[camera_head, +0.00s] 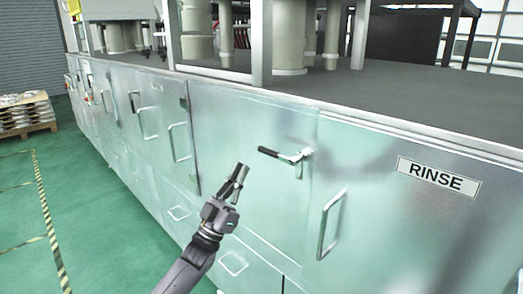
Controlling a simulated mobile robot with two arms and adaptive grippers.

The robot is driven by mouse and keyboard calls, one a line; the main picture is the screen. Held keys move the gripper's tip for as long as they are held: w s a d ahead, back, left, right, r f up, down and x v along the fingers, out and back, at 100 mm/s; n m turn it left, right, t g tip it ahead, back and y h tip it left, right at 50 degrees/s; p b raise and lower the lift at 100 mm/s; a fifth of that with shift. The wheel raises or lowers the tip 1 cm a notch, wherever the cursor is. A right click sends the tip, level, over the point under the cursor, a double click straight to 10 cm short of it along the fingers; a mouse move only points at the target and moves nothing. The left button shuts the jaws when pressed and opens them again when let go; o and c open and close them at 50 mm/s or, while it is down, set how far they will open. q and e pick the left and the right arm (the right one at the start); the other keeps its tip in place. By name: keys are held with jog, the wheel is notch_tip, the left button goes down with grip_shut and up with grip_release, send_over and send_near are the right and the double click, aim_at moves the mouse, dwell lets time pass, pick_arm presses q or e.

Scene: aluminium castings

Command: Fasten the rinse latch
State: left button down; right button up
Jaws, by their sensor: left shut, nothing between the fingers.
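The rinse latch (289,155) is a metal handle with a black grip, on the metal cabinet front. Its black grip points left and the handle lies nearly level. The RINSE label (438,177) is on the panel to its right. My left gripper (241,170) is shut and empty, in front of the cabinet, to the left of and a little below the latch's black grip. It looks apart from the latch. My right gripper is not in view.
A vertical bar handle (331,224) stands out right of the latch. More door handles (179,142) line the cabinet to the left. The green floor (95,215) at left is open. A pallet with bags (27,113) stands far left.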

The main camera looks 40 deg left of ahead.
aim_at(261, 148)
pick_arm(q)
jog(key=w+r+p, duration=0.1)
jog(key=w+p, duration=0.1)
jog(key=w+r+p, duration=0.2)
jog(key=w+d+r+p, duration=0.1)
jog(key=w+p, duration=0.1)
jog(key=w, duration=0.1)
jog(key=shift+w+r, duration=0.1)
jog(key=shift+r, duration=0.3)
jog(key=shift+d+f, duration=0.1)
jog(key=shift+f, duration=0.55)
jog(key=shift+w+f+y, duration=0.1)
jog(key=shift+y, duration=0.2)
